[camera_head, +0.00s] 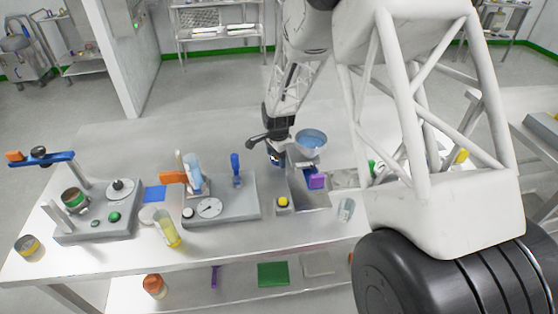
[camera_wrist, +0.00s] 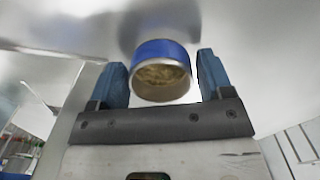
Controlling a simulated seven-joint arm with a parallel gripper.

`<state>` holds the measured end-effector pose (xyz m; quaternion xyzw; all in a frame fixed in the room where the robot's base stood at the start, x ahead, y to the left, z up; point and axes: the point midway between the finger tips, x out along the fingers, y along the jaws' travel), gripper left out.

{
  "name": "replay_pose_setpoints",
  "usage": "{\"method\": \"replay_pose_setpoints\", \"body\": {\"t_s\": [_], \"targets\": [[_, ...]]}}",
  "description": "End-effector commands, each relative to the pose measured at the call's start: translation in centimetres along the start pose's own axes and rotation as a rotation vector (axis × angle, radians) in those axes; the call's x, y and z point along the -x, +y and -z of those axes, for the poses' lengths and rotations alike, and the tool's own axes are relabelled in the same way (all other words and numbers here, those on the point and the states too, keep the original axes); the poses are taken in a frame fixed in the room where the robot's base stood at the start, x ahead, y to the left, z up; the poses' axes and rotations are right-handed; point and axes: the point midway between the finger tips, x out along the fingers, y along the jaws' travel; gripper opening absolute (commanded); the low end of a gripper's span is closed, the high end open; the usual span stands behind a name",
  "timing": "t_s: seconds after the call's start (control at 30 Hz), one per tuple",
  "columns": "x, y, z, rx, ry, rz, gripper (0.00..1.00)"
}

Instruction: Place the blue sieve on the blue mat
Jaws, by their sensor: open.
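The blue sieve (camera_wrist: 161,53) is a short round metal cup with a blue band and a grainy tan inside, seen in the wrist view. My gripper (camera_wrist: 160,72) is open, with one blue finger on each side of the sieve. Small gaps show between the fingers and its wall. In the head view my gripper (camera_head: 274,150) is low over the bench beside the hopper machine, and I cannot make out the sieve there. The blue mat (camera_head: 155,194) is a small flat square, bare, between the two grey machines at left.
The hopper machine with a blue bowl (camera_head: 311,139) stands just right of my gripper. A grey unit with a dial (camera_head: 222,200) and blue lever stands between it and the mat. A yellow-liquid bottle (camera_head: 168,230) and white disc (camera_head: 149,213) are near the mat.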

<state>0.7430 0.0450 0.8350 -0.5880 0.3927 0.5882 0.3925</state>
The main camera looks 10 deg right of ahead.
Motion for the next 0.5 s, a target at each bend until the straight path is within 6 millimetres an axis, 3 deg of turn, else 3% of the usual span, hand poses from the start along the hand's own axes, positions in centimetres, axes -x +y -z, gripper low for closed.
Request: {"method": "replay_pose_setpoints", "body": {"t_s": [0.5], "targets": [[-0.85, 0.00, -0.01, 0.000, 0.000, 0.000, 0.73]]}}
